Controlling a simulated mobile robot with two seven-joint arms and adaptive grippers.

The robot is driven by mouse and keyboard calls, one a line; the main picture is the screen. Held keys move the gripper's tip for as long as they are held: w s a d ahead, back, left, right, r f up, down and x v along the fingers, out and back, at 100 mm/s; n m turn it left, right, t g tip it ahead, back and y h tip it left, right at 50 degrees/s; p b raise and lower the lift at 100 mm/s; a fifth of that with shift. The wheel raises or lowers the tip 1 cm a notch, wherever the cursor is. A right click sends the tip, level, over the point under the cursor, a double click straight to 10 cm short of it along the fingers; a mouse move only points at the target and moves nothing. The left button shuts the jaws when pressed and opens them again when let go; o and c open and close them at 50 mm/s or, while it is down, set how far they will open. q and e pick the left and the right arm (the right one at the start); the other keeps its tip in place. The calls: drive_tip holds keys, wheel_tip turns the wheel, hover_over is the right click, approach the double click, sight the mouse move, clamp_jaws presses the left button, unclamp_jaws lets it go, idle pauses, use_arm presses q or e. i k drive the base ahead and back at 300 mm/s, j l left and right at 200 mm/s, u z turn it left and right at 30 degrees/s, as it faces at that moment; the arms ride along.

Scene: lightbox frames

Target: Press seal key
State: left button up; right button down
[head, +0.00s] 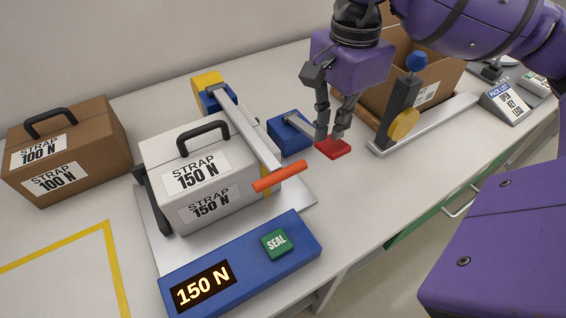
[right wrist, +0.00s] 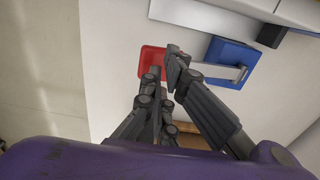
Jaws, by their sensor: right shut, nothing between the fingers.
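The green SEAL key (head: 276,243) is on the right part of the blue control box (head: 246,262), whose display (head: 203,286) reads 150 N. My right gripper (head: 330,140) is shut and empty, over or at the red pad (head: 333,149) behind and right of the box. In the right wrist view the shut fingers (right wrist: 170,75) are beside the same red pad (right wrist: 152,62); I cannot tell whether they touch it. The white case (head: 197,171) labelled STRAP 150 N stands on a metal plate behind the box. My left gripper is not in view.
A metal arm with an orange handle (head: 279,178) reaches across the white case. A brown case (head: 62,150) labelled 100 N stands at left. A lever with a blue knob (head: 416,61) and a cardboard box (head: 440,65) stand at right. Bare table lies right of the control box.

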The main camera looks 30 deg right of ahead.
sight(277, 243)
drive_tip(key=k, duration=1)
